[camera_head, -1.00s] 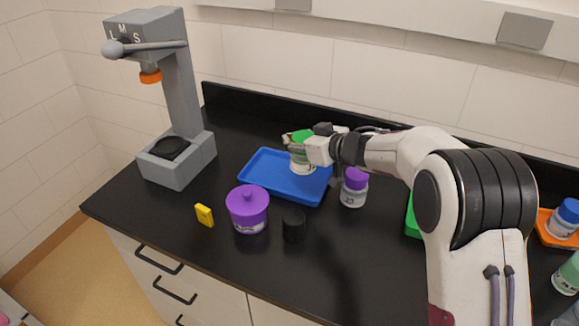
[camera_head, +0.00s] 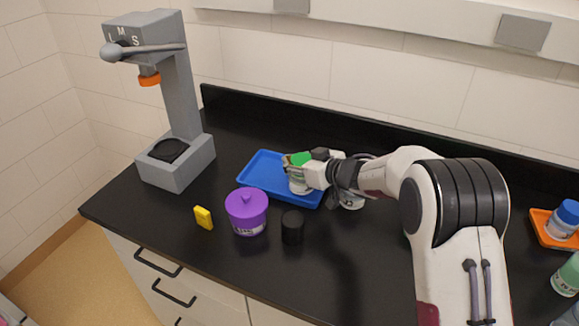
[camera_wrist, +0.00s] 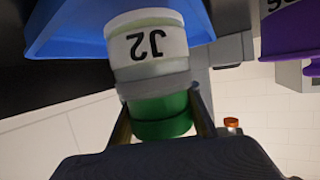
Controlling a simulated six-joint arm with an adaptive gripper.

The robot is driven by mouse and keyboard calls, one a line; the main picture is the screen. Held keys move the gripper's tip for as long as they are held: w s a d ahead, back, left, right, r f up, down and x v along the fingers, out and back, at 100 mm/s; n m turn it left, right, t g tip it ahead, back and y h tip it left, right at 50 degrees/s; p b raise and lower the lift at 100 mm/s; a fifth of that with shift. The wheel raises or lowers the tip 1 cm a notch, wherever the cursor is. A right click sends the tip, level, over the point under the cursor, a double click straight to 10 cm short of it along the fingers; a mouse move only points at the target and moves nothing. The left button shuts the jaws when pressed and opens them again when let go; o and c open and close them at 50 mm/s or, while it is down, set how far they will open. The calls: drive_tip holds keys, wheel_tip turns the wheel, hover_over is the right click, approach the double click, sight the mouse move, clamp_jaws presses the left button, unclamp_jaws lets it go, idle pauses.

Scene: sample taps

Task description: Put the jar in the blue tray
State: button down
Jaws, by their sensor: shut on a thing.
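The jar (camera_head: 298,186) has a white body and a green lid. The tray also shows behind the jar in the wrist view (camera_wrist: 75,25).
A grey press-like stand (camera_head: 178,160) is at left. An orange tray (camera_head: 552,236) is far right.

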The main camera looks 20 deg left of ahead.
drive_tip(key=shift+f, duration=1)
drive_tip(key=shift+f, duration=0.1)
drive_tip(key=c, duration=1.5)
unclamp_jaws()
drive_tip(key=shift+o, duration=0.2)
drive_tip(key=shift+v, duration=6.05)
